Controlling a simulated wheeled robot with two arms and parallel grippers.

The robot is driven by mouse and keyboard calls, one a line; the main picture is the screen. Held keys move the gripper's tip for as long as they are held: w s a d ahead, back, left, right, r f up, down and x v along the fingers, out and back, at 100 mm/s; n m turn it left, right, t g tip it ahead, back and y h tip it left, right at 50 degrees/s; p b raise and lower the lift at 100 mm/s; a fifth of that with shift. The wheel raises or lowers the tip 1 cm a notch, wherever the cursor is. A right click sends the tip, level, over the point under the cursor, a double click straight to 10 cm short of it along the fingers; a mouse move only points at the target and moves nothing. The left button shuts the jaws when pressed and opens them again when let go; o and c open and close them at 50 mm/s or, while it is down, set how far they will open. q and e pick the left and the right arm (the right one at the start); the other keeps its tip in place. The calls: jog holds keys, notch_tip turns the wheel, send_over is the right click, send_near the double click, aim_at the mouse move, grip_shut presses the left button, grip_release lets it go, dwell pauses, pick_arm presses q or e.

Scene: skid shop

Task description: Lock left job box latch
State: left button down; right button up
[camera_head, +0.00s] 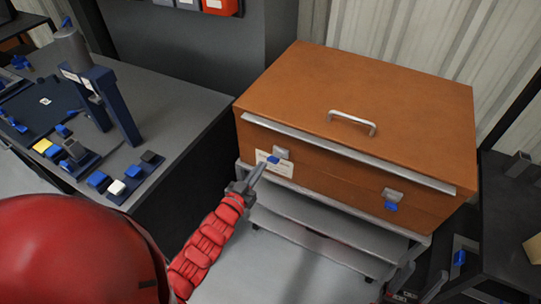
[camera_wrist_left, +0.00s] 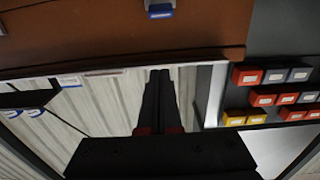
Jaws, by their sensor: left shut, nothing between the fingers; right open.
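The orange-brown job box (camera_head: 385,95) has its lid down. Its left latch (camera_head: 281,152) is a grey plate with a blue tab (camera_head: 273,160), on the front face near the left corner. The right latch (camera_head: 393,195) has a blue tab hanging below its plate. My left gripper (camera_head: 261,168) is shut and empty, its tip close to the left tab; contact cannot be told. In the left wrist view, a blue-tabbed latch (camera_wrist_left: 160,12) shows at the top edge, beyond the shut fingers (camera_wrist_left: 160,76). My right gripper is not seen.
The box stands on a grey stepped stand (camera_head: 318,238). A dark workbench (camera_head: 190,100) with blue fixtures is on the left. A dark table (camera_head: 505,205) is on the right. Bins (camera_wrist_left: 265,100) show in the wrist view. Grey floor is open in front.

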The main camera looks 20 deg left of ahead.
pick_arm(q)
jog(key=shift+a+f+g, duration=0.25)
jog(key=shift+f+g, duration=0.05)
jog(key=shift+f, duration=0.1)
jog(key=p, duration=0.2)
send_over(271, 160)
jog(key=shift+d+f, duration=0.1)
jog(key=shift+d, duration=0.05)
jog(key=shift+w+f+p, duration=0.1)
jog(key=shift+w+p, duration=0.2)
jog(key=shift+p, duration=0.1)
jog(key=f, duration=0.1)
jog(key=s+f+p, duration=0.1)
jog(key=f, duration=0.1)
jog(key=shift+s, duration=0.2)
jog(key=shift+s+f, duration=0.1)
jog(key=shift+f, duration=0.25)
